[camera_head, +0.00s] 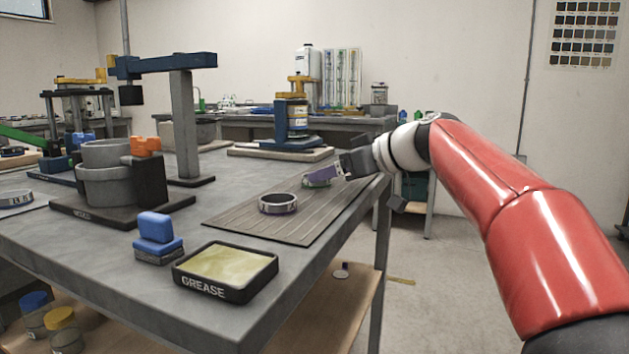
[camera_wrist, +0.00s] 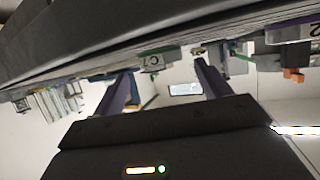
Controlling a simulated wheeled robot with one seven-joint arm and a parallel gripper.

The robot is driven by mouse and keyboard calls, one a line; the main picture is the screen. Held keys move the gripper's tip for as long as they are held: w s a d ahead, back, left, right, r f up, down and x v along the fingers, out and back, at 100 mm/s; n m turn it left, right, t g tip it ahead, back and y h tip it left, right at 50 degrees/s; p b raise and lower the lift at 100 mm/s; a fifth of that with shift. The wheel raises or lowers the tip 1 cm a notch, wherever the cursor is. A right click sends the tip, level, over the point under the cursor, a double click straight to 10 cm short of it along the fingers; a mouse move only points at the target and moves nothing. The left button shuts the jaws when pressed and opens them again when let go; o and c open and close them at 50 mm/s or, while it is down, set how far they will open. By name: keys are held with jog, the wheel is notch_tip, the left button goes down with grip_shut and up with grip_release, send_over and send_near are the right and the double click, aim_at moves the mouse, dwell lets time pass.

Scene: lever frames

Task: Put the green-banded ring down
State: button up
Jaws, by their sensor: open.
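The green-banded ring (camera_head: 316,183) sits on the ribbed mat (camera_head: 240,222) near its far right part, partly hidden behind my gripper (camera_head: 313,174). In the wrist view, which is upside down, the green-banded ring (camera_wrist: 158,62) shows a "C" mark and lies between the lines of the two purple fingers. My gripper is open, with its fingers level beside the ring. Whether either finger touches the ring cannot be told. A second ring with a purple band (camera_head: 278,204) stands on the mat, nearer and to the left.
A grease tray (camera_head: 226,291) and blue blocks (camera_head: 156,228) sit at the front of the bench. A grey pot on a stand (camera_head: 105,180) is at left, with a tall blue-topped post (camera_head: 187,120) behind it. The bench's right edge is close beneath my arm.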

aim_at(305, 183)
jog(key=x, duration=0.3)
jog(key=shift+w+a+f, duration=0.1)
jog(key=shift+a+f, duration=0.1)
jog(key=shift+a, duration=0.15)
jog(key=c, duration=1.2)
jog(key=shift+r, duration=0.1)
